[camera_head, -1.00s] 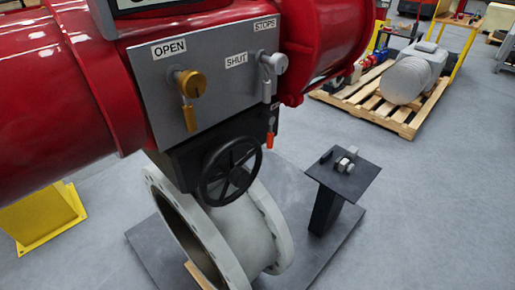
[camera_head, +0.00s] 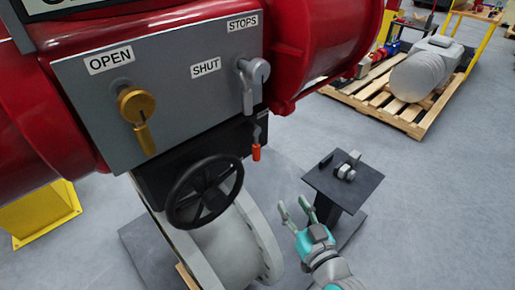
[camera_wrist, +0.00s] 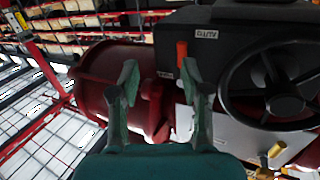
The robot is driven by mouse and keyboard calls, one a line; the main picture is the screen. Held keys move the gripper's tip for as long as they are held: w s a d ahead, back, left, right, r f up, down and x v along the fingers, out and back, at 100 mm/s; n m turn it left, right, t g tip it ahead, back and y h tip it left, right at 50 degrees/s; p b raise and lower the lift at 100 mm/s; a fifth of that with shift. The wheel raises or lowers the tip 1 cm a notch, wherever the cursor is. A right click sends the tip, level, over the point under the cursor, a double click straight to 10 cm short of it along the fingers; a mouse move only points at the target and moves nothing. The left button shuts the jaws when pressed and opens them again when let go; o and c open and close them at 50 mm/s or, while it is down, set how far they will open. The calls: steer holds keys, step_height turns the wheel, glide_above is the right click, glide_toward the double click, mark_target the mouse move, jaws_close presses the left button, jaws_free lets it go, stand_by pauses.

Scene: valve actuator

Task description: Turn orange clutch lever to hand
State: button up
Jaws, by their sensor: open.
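The orange clutch lever (camera_head: 256,152) hangs down on the black gearbox side, below the grey panel and right of the handwheel (camera_head: 205,192). In the wrist view the orange lever (camera_wrist: 181,50) shows beyond the fingers, between a label reading AUTO (camera_wrist: 206,35) and a smaller label whose text I cannot read. My gripper (camera_head: 294,208) is open and empty, below and to the right of the lever in the head view, apart from it. In the wrist view my gripper (camera_wrist: 160,75) has its two fingers spread, with the lever near the right fingertip.
The grey panel carries a brass OPEN lever (camera_head: 138,118) and a silver STOPS lever (camera_head: 250,85). A small black stand (camera_head: 343,185) with metal parts is right of my gripper. The pipe flange (camera_head: 258,235) is at its left. A pallet (camera_head: 400,105) stands behind.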

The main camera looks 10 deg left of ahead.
mark_target(258, 150)
steer(key=w+a+r+n+y, duration=0.2)
steer(key=w+a+r, duration=0.25)
steer(key=r, duration=0.25)
steer(key=shift+g, duration=0.4)
steer(key=x, duration=1)
steer(key=shift+a, duration=0.55)
jaws_close()
